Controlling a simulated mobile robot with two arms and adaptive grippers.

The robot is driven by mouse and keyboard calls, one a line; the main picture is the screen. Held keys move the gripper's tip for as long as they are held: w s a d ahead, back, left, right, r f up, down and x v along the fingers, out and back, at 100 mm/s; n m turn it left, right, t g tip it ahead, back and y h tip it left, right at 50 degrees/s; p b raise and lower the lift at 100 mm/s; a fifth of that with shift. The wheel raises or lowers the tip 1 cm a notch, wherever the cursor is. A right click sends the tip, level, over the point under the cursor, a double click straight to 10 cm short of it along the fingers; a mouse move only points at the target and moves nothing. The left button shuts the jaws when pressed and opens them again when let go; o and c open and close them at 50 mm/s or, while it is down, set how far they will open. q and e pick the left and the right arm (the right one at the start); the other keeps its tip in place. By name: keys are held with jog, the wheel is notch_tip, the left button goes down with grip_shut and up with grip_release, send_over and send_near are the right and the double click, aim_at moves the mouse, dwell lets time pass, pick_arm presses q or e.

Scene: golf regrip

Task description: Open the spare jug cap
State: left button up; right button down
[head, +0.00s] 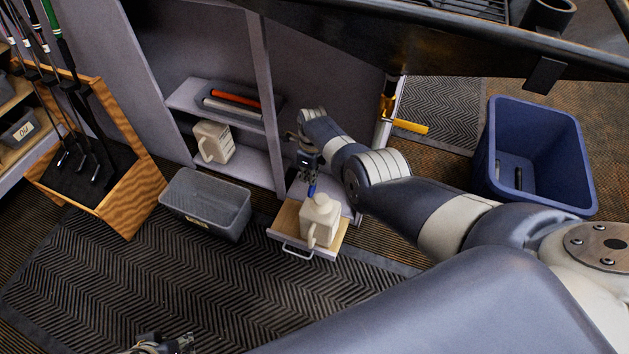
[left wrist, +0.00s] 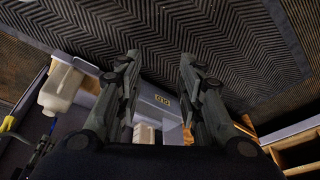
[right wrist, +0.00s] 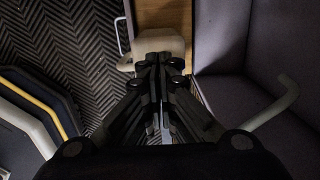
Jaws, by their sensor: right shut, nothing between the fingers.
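A cream jug with a handle (head: 320,218) stands upright on a pulled-out wooden-topped drawer (head: 286,216). It also shows in the right wrist view (right wrist: 160,46) and the left wrist view (left wrist: 60,88). My right gripper (head: 311,184) points down just behind and above this jug; its fingers are shut and empty in the right wrist view (right wrist: 160,62). A small blue part shows at its fingertips; I cannot tell whether it is a cap. A second cream jug (head: 213,142) stands on the cabinet shelf. My left gripper (left wrist: 160,72) is open and empty, low over the mat.
A grey bin (head: 206,205) stands on the mat left of the drawer. A wooden rack (head: 125,198) with golf clubs is at the left. A large blue bin (head: 535,150) is at the right. The ribbed mat (head: 130,270) in front is mostly clear.

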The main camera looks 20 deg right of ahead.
pick_arm(q)
jog(key=shift+s+a+r+b, duration=0.1)
jog(key=shift+a+r+b, duration=0.2)
jog(key=shift+r, duration=0.35)
jog(key=shift+s+a+r+b, duration=0.15)
jog(key=shift+r+b, duration=0.1)
jog(key=shift+r, duration=0.35)
pick_arm(e)
jog(key=shift+w+a+f, duration=0.2)
jog(key=shift+w+a, duration=0.5)
jog(key=shift+w, duration=0.05)
pick_arm(q)
jog(key=shift+w, duration=0.15)
jog(key=shift+r, duration=0.1)
pick_arm(e)
jog(key=shift+r, duration=0.2)
